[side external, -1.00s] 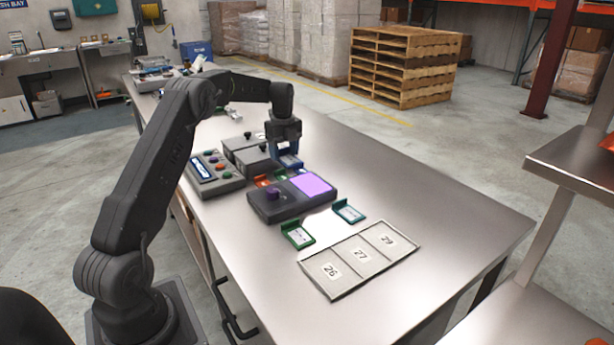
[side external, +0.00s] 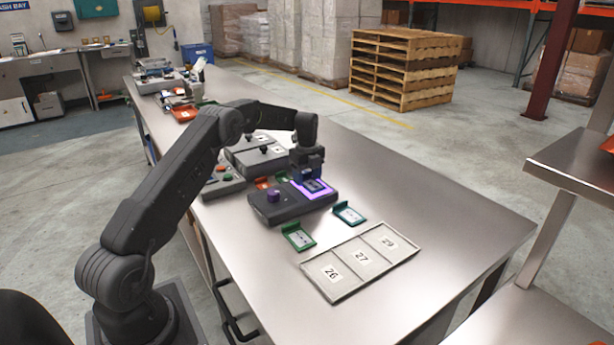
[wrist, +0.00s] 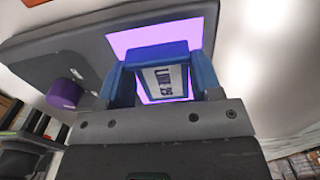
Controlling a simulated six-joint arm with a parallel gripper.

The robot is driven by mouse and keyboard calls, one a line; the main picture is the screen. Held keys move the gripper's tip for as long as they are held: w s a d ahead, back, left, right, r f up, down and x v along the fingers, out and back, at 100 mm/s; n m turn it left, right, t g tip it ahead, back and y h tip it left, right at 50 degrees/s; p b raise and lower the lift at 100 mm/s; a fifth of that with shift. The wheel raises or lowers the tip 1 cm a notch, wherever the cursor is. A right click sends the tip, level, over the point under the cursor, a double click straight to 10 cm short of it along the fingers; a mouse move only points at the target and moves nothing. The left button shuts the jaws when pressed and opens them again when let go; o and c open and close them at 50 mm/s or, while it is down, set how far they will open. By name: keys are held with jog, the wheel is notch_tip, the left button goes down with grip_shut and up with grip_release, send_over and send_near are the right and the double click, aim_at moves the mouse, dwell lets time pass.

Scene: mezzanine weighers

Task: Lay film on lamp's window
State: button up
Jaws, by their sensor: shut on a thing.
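The lamp (side external: 283,212) is a dark grey box with a purple knob (side external: 273,195) and a glowing violet window (side external: 329,192). My gripper (side external: 308,174) is shut on a blue-framed film (side external: 314,186) and holds it at the window, whose violet border shows around it. In the wrist view the film (wrist: 165,82) carries printed dark lettering, and the window (wrist: 160,33) shows behind and beyond it. I cannot tell whether the film touches the window.
Two green-framed films (side external: 298,238) (side external: 348,215) lie on the table in front of the lamp. A tray (side external: 345,285) with compartments labelled 26, 27 and 29 lies nearer. Grey boxes (side external: 255,160) and small orange and green pieces stand behind the lamp. The table's right side is clear.

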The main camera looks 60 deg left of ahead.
aim_at(307, 181)
jog(key=shift+f, duration=0.15)
jog(key=o, duration=0.9)
notch_tip(307, 181, up, 12)
jog(key=s+d+r+n+t, duration=0.1)
jog(key=s+d+r+n, duration=0.35)
jog(key=d+r, duration=0.35)
jog(key=s+d+r+n+t, duration=0.1)
jog(key=s+d+r+n, duration=0.35)
jog(key=d, duration=0.65)
jog(key=s+d+f+n+t, duration=0.1)
jog(key=s+d+n, duration=0.3)
jog(key=s, duration=0.8)
jog(key=s+d+f+n+t, duration=0.2)
jog(key=s+d+n, duration=0.3)
jog(key=s+d, duration=0.4)
jog(key=shift+s+f+t, duration=0.3)
jog(key=shift+s+f, duration=0.3)
jog(key=shift+s, duration=1)
